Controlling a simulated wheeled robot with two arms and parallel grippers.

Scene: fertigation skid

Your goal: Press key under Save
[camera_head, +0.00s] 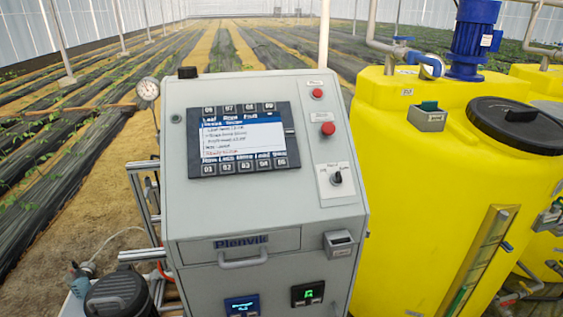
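The control screen (241,139) sits on the sloped face of the grey cabinet (188,213). It shows a blue-headed list with a row of labels along its top and bottom edges. The bottom labels are small and blurred; the rightmost one looks like it starts with S and may be Save, but I cannot be sure. Under it is the rightmost dark key of the lower row (280,162), which seems numbered 05. Another key row (240,108) runs above the screen. Neither of my grippers is in view, and nothing covers the keys.
Red buttons (328,128) and a rotary switch (336,178) sit right of the screen. A yellow tank (400,150) with a blue motor (474,40) stands close at the right. A gauge (148,89) and metal frame are at the left. Space before the screen looks clear.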

